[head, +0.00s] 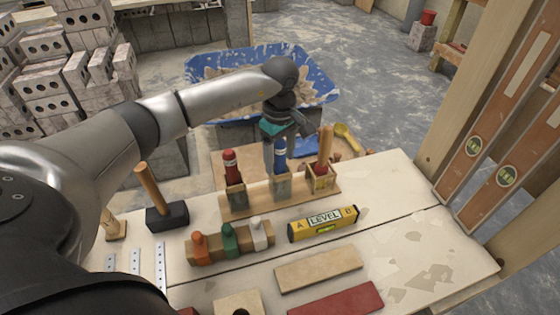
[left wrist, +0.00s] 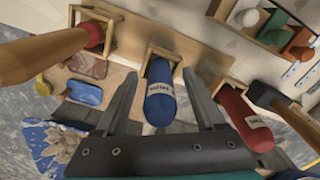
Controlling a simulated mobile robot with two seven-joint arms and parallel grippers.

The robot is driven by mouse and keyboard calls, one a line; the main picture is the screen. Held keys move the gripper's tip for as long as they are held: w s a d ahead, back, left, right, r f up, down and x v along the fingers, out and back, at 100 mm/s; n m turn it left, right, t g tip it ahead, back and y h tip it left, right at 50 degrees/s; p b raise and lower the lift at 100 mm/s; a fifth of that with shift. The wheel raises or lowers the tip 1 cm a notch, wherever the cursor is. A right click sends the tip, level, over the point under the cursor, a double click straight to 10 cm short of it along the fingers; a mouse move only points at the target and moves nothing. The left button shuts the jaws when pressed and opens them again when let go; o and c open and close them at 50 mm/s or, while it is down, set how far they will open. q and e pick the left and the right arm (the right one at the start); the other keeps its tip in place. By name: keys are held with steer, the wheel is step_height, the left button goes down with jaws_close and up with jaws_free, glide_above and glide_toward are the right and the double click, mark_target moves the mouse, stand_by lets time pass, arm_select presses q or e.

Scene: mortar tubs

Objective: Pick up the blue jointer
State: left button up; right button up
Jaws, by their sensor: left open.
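The blue jointer (head: 280,160) stands upright in the middle slot of a wooden rack (head: 295,202), its blue handle up. My left gripper (head: 279,146) is over the rack at this handle, pointing down. In the left wrist view the blue handle (left wrist: 160,104) shows between the two spread fingers (left wrist: 161,82), with gaps on both sides. The fingers are open and hold nothing. The jointer's lower part is hidden in its slot. My right gripper is not in view.
A red-handled tool (head: 232,168) and a wooden-handled tool (head: 325,146) stand in the slots on either side. In front are a block of coloured pegs (head: 230,252) and a yellow level (head: 323,222). A hammer (head: 167,215) stands at left. A blue tub (head: 325,85) lies beyond.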

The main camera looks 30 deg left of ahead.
arm_select(q)
jaws_close()
stand_by(0.5)
steer(key=shift+r, duration=0.45)
step_height(320, 180, up, 8)
steer(key=shift+f+p, duration=0.25)
steer(key=shift+p, duration=0.9)
step_height(320, 180, up, 12)
steer(key=p, duration=0.2)
steer(key=shift+f+p, duration=0.15)
steer(key=shift+p, duration=0.15)
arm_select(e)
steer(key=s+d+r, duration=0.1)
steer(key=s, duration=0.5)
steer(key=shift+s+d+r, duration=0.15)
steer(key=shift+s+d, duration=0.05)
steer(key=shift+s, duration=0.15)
